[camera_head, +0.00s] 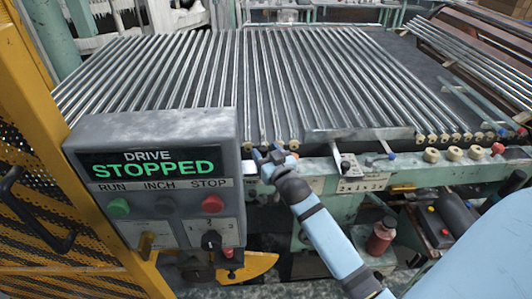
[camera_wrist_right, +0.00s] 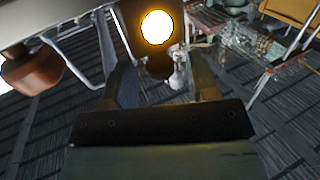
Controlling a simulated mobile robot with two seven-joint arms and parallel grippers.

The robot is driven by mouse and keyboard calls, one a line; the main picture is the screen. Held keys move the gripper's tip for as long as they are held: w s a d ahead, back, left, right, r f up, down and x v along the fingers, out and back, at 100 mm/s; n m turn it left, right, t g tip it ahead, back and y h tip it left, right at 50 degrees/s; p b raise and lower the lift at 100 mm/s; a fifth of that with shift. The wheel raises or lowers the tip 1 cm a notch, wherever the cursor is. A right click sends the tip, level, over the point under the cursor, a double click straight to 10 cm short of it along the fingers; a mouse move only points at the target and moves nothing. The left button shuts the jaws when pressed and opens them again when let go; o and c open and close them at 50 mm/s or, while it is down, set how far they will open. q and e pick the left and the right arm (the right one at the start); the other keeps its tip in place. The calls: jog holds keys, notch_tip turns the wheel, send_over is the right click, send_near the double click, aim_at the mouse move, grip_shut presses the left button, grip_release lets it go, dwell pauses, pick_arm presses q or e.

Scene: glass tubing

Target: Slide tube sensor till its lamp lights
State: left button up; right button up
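My right gripper (camera_head: 268,157) is at the front rail of the tube bed, just right of the control box. In the right wrist view its two fingers (camera_wrist_right: 157,88) stand apart. A dark round knob (camera_wrist_right: 160,66) shows between them, with gaps on both sides, so the gripper looks open. Above the knob, a round lamp (camera_wrist_right: 157,27) in a dark housing glows bright white-yellow; this looks like the tube sensor. In the head view my gripper mostly hides that unit. Glass tubes (camera_head: 300,85) lie side by side on the bed. My left gripper is not in view.
The control box (camera_head: 150,190) reads DRIVE STOPPED and stands close left of my gripper. A small box with a black knob (camera_head: 347,165) sits on the rail to the right. A brown rounded part (camera_wrist_right: 30,75) is left in the wrist view. A yellow guard (camera_head: 35,160) borders the left.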

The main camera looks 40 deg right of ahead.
jog(key=shift+s, duration=0.1)
jog(key=s+a, duration=0.2)
jog(key=s, duration=1.1)
jog(key=shift+s+b, duration=0.25)
jog(key=shift+b, duration=0.15)
jog(key=s+a+f+n+g+y+p, duration=0.2)
jog(key=s+a+f+g+y+p, duration=0.1)
jog(key=s+a+f+p, duration=0.2)
jog(key=s+a+f+n+g+y+p, duration=0.2)
jog(key=s+a+f+p, duration=0.3)
jog(key=a, duration=0.5)
jog(key=shift+s+a+f+n+g+y+p, duration=0.15)
jog(key=shift+s+n+g+y+p, duration=0.3)
jog(key=shift+s+g+p, duration=0.55)
